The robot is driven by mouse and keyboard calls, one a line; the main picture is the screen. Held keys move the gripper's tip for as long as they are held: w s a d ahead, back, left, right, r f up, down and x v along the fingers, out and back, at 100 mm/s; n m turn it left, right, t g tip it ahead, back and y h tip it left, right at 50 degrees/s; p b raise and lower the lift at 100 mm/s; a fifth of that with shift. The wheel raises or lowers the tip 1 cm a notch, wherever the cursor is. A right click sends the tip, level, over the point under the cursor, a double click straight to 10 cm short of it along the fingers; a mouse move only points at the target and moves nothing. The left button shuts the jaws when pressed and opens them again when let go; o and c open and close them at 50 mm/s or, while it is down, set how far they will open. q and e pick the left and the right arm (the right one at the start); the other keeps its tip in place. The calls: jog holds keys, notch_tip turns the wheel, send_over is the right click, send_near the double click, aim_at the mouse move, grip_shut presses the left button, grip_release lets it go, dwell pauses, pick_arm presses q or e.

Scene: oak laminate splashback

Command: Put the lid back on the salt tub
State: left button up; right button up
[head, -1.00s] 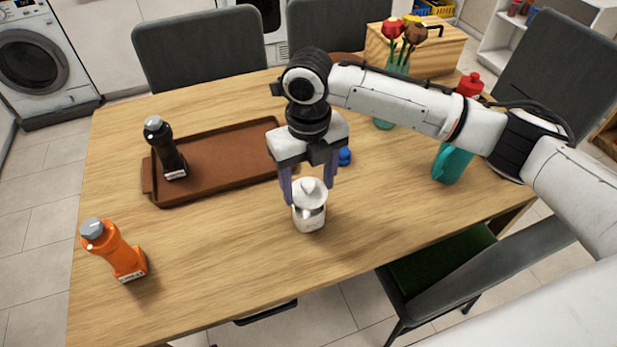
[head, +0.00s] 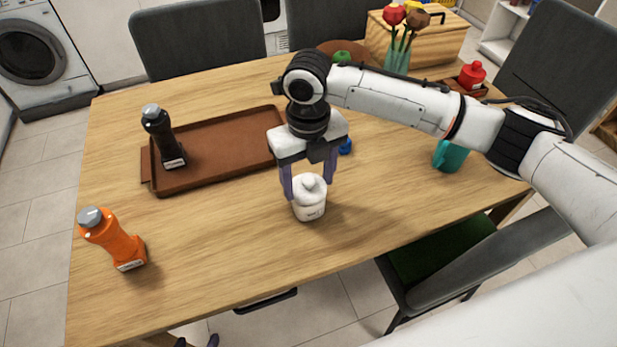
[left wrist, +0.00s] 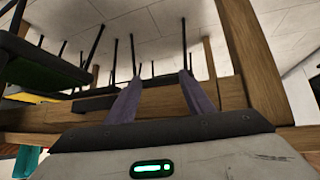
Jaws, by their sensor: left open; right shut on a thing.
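The white salt tub (head: 310,208) stands upright near the front middle of the table in the head view. Its white knobbed lid (head: 309,184) is at the tub's mouth, looking level and with no clear gap; whether it is fully seated I cannot tell. My right gripper (head: 309,188) points down over the tub, shut on the lid with a purple finger on each side. My left gripper (head: 197,342) barely shows at the bottom edge, below the table's front. The left wrist view shows its two fingers (left wrist: 162,95) apart with nothing between them.
A brown tray (head: 222,150) with a black bottle (head: 163,138) is left of the tub. An orange bottle (head: 113,240) stands at the front left. A teal mug (head: 451,155) is to the right, under my right arm. The table's wooden underframe (left wrist: 60,116) is close to my left gripper.

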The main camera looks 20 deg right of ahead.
jog(key=shift+p, duration=0.9)
dwell(0.6)
jog(key=shift+f, duration=0.2)
dwell(1.3)
jog(key=o, duration=1.6)
jog(key=shift+c, duration=0.2)
jog(key=shift+r, duration=0.15)
jog(key=shift+r, duration=3.4)
grip_shut()
jog(key=shift+f, duration=0.2)
